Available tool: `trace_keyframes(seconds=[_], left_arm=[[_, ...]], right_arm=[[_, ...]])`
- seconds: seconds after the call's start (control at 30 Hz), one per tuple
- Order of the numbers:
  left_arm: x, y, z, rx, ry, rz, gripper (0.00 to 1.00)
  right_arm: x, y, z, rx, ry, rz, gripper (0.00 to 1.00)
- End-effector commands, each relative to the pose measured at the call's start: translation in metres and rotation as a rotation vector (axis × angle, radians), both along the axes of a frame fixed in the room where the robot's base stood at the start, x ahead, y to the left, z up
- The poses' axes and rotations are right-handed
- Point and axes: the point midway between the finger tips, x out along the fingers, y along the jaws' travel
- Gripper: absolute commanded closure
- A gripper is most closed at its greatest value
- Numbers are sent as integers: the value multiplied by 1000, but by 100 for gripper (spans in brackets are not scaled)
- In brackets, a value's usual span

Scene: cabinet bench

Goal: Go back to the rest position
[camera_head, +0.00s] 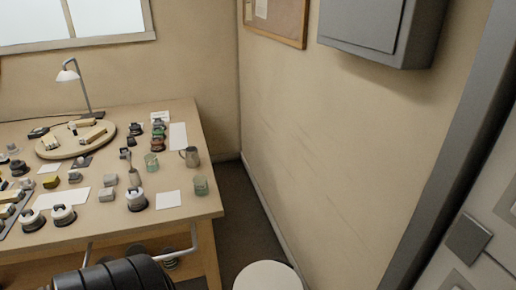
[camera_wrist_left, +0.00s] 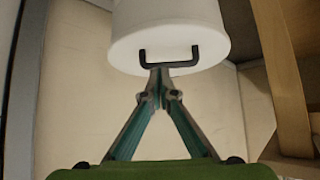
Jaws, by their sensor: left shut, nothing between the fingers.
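My left gripper (camera_wrist_left: 160,82) shows in the left wrist view. Its two teal-sided fingers come together at the tips, shut and empty. The fingertips are in front of a white cylinder (camera_wrist_left: 168,22) with a black handle-like bracket. I cannot tell whether the tips touch the bracket or only overlap it in the picture. In the head view, a dark ribbed arm part of mine shows at the bottom left, in front of the bench, and no gripper is visible. My right gripper is in neither view.
A grey wall cabinet (camera_head: 365,25) hangs upper right.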

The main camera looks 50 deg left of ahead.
Motion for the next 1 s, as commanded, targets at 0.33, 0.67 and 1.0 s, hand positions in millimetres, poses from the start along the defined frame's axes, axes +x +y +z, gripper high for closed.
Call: trace_keyframes(seconds=[0.33, 0.67, 1.0], left_arm=[[-40, -16, -27, 1, -5, -1, 100], [-43, -19, -29, 1, -3, -3, 100], [-121, -113, -128, -64, 318, -235, 100]], right_arm=[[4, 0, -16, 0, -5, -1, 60], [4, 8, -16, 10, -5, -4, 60], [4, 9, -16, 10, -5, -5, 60]])
